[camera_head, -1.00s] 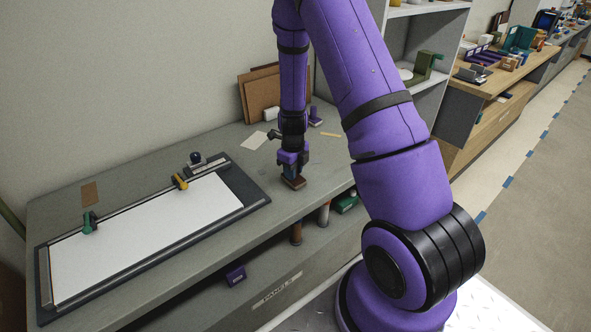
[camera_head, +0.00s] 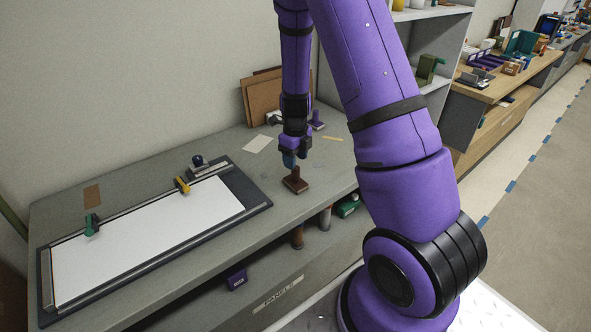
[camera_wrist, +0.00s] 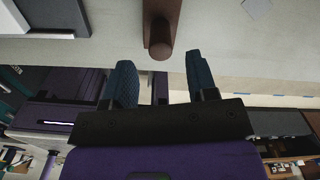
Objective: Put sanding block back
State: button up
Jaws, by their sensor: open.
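The sanding block (camera_head: 296,184), brown with a dark knob on top, sits on the grey counter near its front edge. In the wrist view the sanding block (camera_wrist: 161,22) shows at the top, just beyond the fingers, with its rounded knob pointing toward them. My gripper (camera_head: 289,163) is just above the block and apart from it. In the wrist view my gripper's (camera_wrist: 160,85) two blue textured fingers are spread with nothing between them.
A cutting board (camera_head: 250,193) with a white sheet and clamps lies left of the block. A purple-handled tool (camera_head: 316,121) and a paper piece (camera_head: 257,144) lie behind. Brown boards (camera_head: 258,100) lean on the wall. The counter right of the block is clear.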

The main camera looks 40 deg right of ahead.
notch_tip(320, 180, up, 6)
jog(key=shift+f, duration=0.2)
jog(key=s+a+r+n+t, duration=0.1)
jog(key=s+a+r+n, duration=0.2)
jog(key=r+n, duration=0.25)
jog(key=s+a+r+n+t+y, duration=0.1)
jog(key=s+a+r+n, duration=0.2)
jog(key=r+n, duration=0.3)
jog(key=s+a+r+n+t, duration=0.1)
jog(key=s+a+r+n, duration=0.25)
jog(key=r, duration=0.45)
jog(key=s+a+r+n+t, duration=0.1)
jog(key=s+r+n, duration=0.3)
jog(key=s+n, duration=0.4)
jog(key=s+a+r+n+t+h, duration=0.1)
jog(key=s+r+n, duration=0.3)
jog(key=s+n, duration=0.5)
jog(key=shift+a+r+n, duration=0.3)
jog(key=shift+a+r, duration=0.1)
jog(key=shift+a, duration=0.4)
